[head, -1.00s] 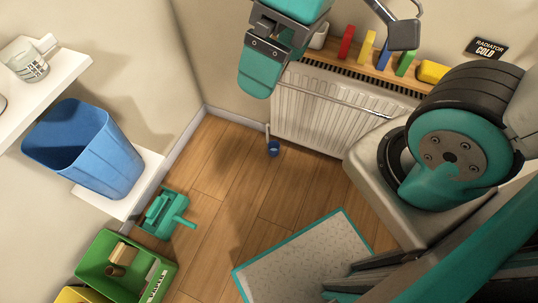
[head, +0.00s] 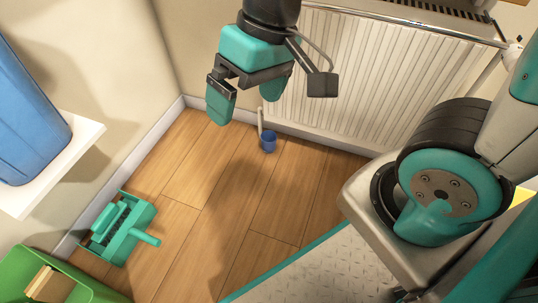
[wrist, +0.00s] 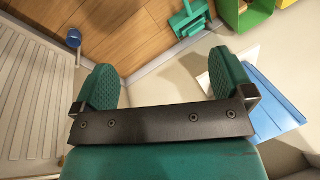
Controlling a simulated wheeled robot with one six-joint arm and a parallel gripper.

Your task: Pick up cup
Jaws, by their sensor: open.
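A small blue cup (head: 268,143) stands on the wooden floor at the foot of the radiator, right by a thin pale pipe. It also shows in the wrist view (wrist: 74,38) at the upper left. My gripper (head: 246,98) hangs in the air before the wall and radiator, above and a little left of the cup in the head view. Its two teal fingers are apart with nothing between them, as the wrist view also shows (wrist: 164,80). The cup is outside the fingers.
The white radiator (head: 345,80) stands along the back wall. A teal dustpan (head: 118,228) and a green crate (head: 88,290) lie at left. A blue bin (head: 28,120) stands on a white shelf (head: 75,165). The floor between is clear.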

